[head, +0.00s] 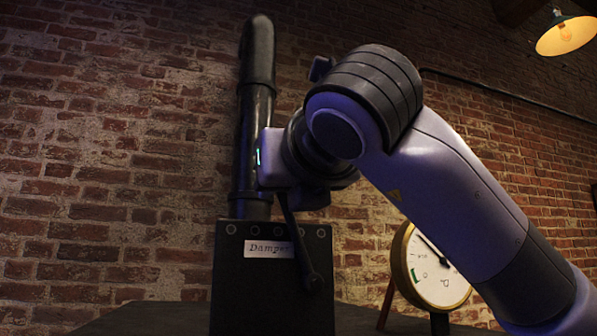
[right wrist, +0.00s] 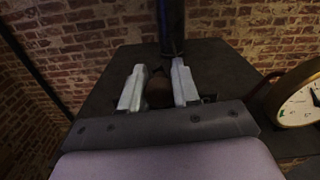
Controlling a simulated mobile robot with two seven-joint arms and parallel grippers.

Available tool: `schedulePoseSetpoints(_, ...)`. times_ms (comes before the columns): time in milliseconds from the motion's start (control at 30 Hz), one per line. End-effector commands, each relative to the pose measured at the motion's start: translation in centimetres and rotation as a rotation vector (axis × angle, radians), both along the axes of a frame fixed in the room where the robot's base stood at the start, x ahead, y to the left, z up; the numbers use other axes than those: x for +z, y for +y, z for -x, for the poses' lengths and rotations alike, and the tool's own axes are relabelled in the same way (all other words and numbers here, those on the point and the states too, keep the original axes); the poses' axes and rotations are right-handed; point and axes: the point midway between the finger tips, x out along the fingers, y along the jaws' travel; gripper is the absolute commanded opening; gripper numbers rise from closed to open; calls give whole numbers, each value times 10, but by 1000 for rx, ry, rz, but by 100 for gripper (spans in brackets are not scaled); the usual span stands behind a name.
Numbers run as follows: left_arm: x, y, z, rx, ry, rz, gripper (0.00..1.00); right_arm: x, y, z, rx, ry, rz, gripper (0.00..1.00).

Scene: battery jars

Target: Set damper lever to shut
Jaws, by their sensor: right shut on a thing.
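The damper lever (head: 299,240) is a dark rod on the front of a dark box with a white "Damper" label (head: 267,250). It rises from a pivot at the box's right side and leans up and to the left. My right gripper covers its upper end in the head view. In the right wrist view, my right gripper (right wrist: 158,80) has its two pale fingers on either side of the lever's brown knob (right wrist: 158,93), shut on it. The fingers themselves are hidden in the head view. My left gripper is in neither view.
A black pipe (head: 256,110) rises from the box in front of a brick wall. A round brass-rimmed gauge (head: 434,268) stands to the right, below my right forearm. A lit lamp (head: 566,36) hangs at the upper right.

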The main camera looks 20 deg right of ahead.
Motion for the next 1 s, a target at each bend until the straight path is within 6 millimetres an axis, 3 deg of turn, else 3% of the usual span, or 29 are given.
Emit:
schedulePoseSetpoints(500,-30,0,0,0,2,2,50,-38,50,-4,4,-19,491,0)
schedulePoseSetpoints(1000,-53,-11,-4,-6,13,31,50,-88,76,-3,3,-35,947,0)
